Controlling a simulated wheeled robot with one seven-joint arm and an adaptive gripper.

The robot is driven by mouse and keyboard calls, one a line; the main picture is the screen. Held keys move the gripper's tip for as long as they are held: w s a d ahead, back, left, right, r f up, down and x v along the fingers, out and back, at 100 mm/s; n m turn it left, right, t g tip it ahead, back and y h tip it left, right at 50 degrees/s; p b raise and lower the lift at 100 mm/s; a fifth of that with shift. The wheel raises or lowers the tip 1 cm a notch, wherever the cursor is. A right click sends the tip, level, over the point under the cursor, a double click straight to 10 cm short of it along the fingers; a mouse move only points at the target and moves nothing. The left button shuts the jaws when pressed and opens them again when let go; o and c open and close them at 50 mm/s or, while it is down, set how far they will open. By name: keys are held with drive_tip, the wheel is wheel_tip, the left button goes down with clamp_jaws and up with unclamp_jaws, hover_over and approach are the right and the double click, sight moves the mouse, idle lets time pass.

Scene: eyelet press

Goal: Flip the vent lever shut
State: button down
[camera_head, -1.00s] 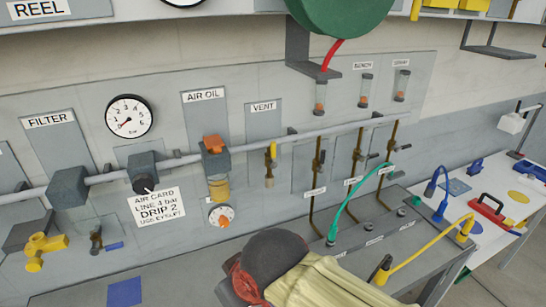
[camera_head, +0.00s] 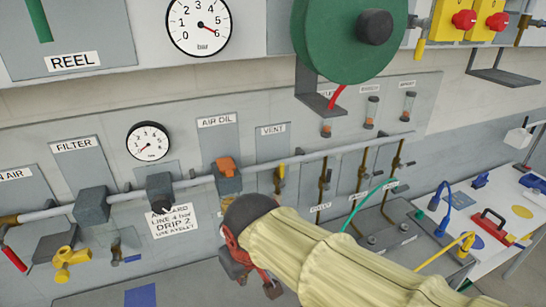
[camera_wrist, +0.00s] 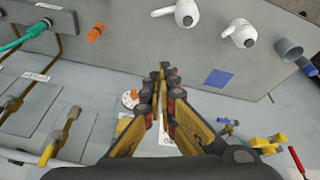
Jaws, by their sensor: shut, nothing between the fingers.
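The vent lever (camera_head: 280,174) is a small yellow handle on a brass valve under the VENT sign (camera_head: 273,130) in the head view. It stands roughly upright beside the grey pipe; the valve's lower part is hidden behind my arm. In the wrist view, which shows the wall upside down, the yellow lever (camera_wrist: 47,156) is at lower left. My gripper (camera_head: 252,283) is low in front of the wall panel, left of and below the lever in the head view, apart from it. In the wrist view my gripper (camera_wrist: 163,70) has its fingertips together and empty.
The AIR OIL unit (camera_head: 227,178) sits on the pipe just left of the vent. Brass valve columns (camera_head: 325,180) stand to its right. A green hose (camera_head: 367,203) runs to the bench.

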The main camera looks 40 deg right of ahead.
drive_tip(key=w+d+r+m+h+p, duration=0.2)
drive_tip(key=w+d+r+h+p, duration=0.3)
drive_tip(key=w+d+r, duration=0.9)
drive_tip(key=shift+w+d+r+m+p, duration=0.35)
drive_tip(key=shift+w+d+p, duration=0.4)
drive_tip(key=shift+p, duration=0.35)
drive_tip(key=p, duration=0.2)
approach(282, 175)
drive_tip(key=shift+w+d+f, duration=0.75)
drive_tip(key=shift+w+f, duration=1.1)
drive_tip(key=shift+f, duration=0.75)
drive_tip(key=shift+w+d+r+p, duration=0.1)
drive_tip(key=shift+r+p, duration=0.05)
drive_tip(key=shift+p, duration=0.25)
